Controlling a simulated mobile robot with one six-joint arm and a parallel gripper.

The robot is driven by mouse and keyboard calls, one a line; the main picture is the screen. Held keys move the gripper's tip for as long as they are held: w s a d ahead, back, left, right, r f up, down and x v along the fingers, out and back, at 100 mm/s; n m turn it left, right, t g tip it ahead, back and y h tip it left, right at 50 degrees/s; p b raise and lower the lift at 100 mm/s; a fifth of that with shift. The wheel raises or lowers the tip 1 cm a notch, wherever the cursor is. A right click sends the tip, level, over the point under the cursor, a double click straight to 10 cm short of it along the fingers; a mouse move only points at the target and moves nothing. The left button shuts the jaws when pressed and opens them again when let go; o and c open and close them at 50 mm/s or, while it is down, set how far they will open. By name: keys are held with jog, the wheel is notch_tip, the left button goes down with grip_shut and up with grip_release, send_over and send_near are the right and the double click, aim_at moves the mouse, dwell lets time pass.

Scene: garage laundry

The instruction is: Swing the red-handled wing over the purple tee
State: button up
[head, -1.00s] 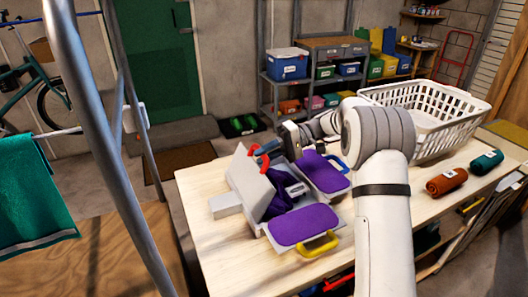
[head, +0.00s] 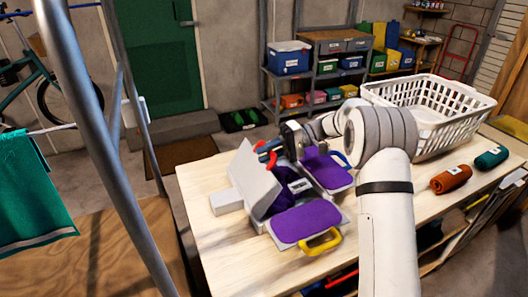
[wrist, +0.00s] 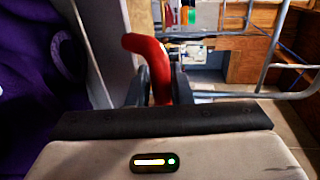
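The folding board lies on the wooden table. Its red-handled wing (head: 254,180), pale grey on the side I see, stands raised and tilted at the board's left. My gripper (head: 269,153) is at the wing's upper edge. In the wrist view, its dark fingers flank the red handle (wrist: 150,58) closely and appear shut on it. The purple tee (head: 284,188) lies on the board's middle, partly hidden by the raised wing; purple cloth also shows at left in the wrist view (wrist: 30,95). Purple cloth covers the yellow-handled wing (head: 306,221) and the blue-handled wing (head: 328,170), both lying flat.
A white laundry basket (head: 430,130) stands at the table's back right. A rolled orange towel (head: 451,179) and a rolled teal towel (head: 491,158) lie at the right. A metal rack post (head: 85,130) with a hanging teal towel (head: 32,190) stands at left. A small pale block (head: 227,201) sits beside the board.

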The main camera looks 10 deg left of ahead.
jog(key=shift+f, duration=0.1)
jog(key=v, duration=0.8)
jog(key=shift+a, duration=0.1)
jog(key=s+d+r+m+t+h, duration=0.2)
jog(key=s+h, duration=0.1)
jog(key=s, duration=0.4)
jog(key=s+d+r+m+t+h, duration=0.2)
jog(key=s+m+t+h, duration=0.1)
jog(key=s, duration=0.4)
jog(key=s+d+f+t+h+p, duration=0.1)
jog(key=s+d+f+t+h, duration=0.1)
jog(key=s+d, duration=0.3)
jog(key=s+d+f+m+t+h+p, duration=0.1)
jog(key=s+d+h, duration=0.4)
jog(key=s, duration=0.8)
jog(key=d+f+t, duration=0.1)
jog(key=t, duration=0.1)
jog(key=shift+s+d+f+t+h, duration=0.2)
jog(key=shift+d+t+h, duration=0.1)
jog(key=shift+t, duration=0.1)
